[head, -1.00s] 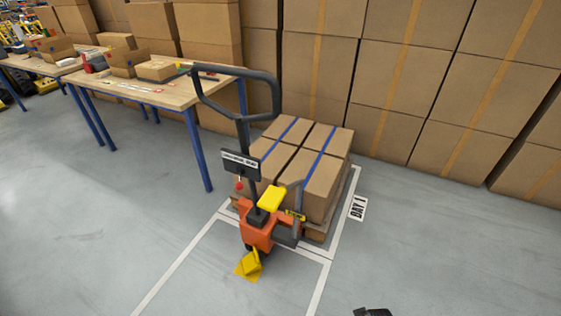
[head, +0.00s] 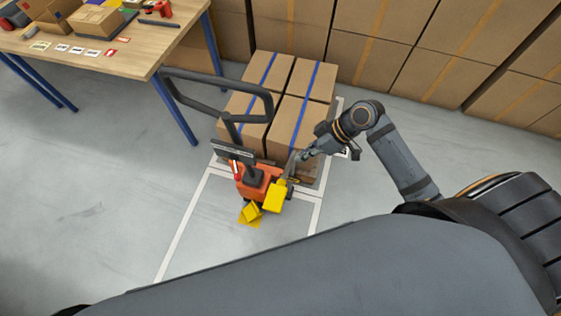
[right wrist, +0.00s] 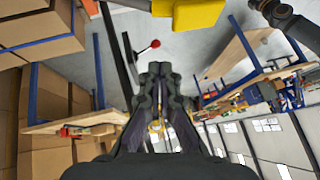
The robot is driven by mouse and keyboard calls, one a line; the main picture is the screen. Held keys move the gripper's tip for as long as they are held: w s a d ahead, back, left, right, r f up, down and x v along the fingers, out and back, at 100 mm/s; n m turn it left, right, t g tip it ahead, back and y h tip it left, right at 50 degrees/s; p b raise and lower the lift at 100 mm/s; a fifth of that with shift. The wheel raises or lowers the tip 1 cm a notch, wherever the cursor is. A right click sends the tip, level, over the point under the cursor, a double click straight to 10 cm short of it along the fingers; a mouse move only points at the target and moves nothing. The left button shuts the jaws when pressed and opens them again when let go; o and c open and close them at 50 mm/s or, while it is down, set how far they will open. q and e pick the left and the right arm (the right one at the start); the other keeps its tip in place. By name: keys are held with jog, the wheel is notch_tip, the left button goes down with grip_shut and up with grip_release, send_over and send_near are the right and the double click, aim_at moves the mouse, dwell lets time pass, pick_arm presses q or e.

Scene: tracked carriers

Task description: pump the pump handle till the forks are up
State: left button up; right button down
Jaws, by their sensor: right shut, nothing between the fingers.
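An orange pallet truck (head: 252,186) stands at the near end of a loaded pallet (head: 308,178), its forks hidden under the load. A dark looped handle (head: 216,85) rises from it on a post. A grey upright lever (head: 289,168) stands at its right side by a yellow block (head: 273,197); I cannot tell which part is the pump handle. My right gripper (head: 300,157) is shut and empty close to that lever; contact is unclear. In the right wrist view its fingers (right wrist: 160,70) are together below a yellow part (right wrist: 188,12). My left gripper is not in view.
Brown cartons with blue straps (head: 300,105) sit on the pallet. A wooden table (head: 130,45) with blue legs stands at the left. Stacked cartons (head: 390,40) line the back. White floor lines (head: 182,225) surround the truck. The floor at left is open.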

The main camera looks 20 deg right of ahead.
jog(key=p, duration=0.1)
send_over(284, 182)
jog(key=w, duration=0.1)
jog(key=f, duration=0.8)
jog(key=shift+w+a, duration=0.2)
jog(key=shift+a, duration=0.05)
jog(key=f, duration=0.1)
jog(key=s+f+p, duration=0.1)
jog(key=shift+d+f, duration=0.2)
jog(key=shift+f, duration=0.1)
jog(key=shift+s+d+f, duration=0.1)
jog(key=shift+s+f, duration=0.05)
jog(key=shift+f, duration=0.5)
jog(key=shift+f, duration=0.1)
